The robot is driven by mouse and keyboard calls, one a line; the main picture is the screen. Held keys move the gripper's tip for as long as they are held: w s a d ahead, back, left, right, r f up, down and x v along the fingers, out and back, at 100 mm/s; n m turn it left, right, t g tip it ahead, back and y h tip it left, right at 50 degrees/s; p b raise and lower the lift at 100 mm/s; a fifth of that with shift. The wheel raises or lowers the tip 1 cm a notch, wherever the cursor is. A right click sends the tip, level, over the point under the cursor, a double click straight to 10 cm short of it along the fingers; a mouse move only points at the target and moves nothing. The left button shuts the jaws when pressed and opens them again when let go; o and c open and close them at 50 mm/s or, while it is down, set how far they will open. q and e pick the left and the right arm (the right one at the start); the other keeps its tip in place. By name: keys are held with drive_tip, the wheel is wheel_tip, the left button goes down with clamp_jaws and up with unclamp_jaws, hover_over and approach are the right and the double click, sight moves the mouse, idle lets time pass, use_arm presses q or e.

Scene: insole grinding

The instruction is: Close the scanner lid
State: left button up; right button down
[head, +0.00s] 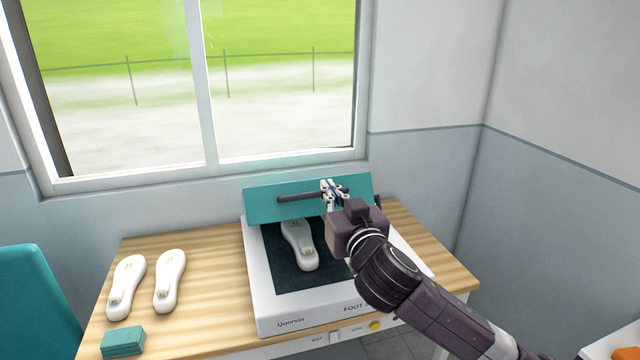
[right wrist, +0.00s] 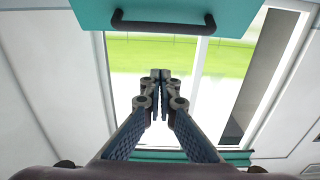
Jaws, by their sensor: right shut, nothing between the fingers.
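The scanner (head: 262,300) is a white box on the wooden table, with a dark glass bed (head: 285,275). Its teal lid (head: 262,207) stands raised at the back, with a dark bar handle (head: 298,198) on its face. The lid (right wrist: 245,15) and handle (right wrist: 165,25) also show at the top of the right wrist view. My right gripper (head: 328,187) is in front of the lid at the handle's right part, which it hides. In the right wrist view its fingers (right wrist: 160,76) are together and empty, below the handle; contact with the lid is unclear. My left gripper is out of view.
A white insole (head: 300,246) lies on the scanner bed; my right arm hides part of the bed. Two white insoles (head: 127,283) (head: 170,280) and a teal stack (head: 122,342) lie on the table (head: 215,300) at left. A window (head: 200,90) is behind.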

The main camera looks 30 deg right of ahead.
drive_tip(key=p, duration=0.3)
hover_over(318, 192)
drive_tip(key=shift+r, duration=0.25)
drive_tip(key=f, duration=0.1)
drive_tip(key=s+f, duration=0.1)
drive_tip(key=f, duration=0.2)
drive_tip(key=shift+s+a+p, duration=0.25)
drive_tip(key=shift+s+p, duration=0.05)
drive_tip(key=shift+p, duration=0.1)
drive_tip(key=shift+f, duration=0.1)
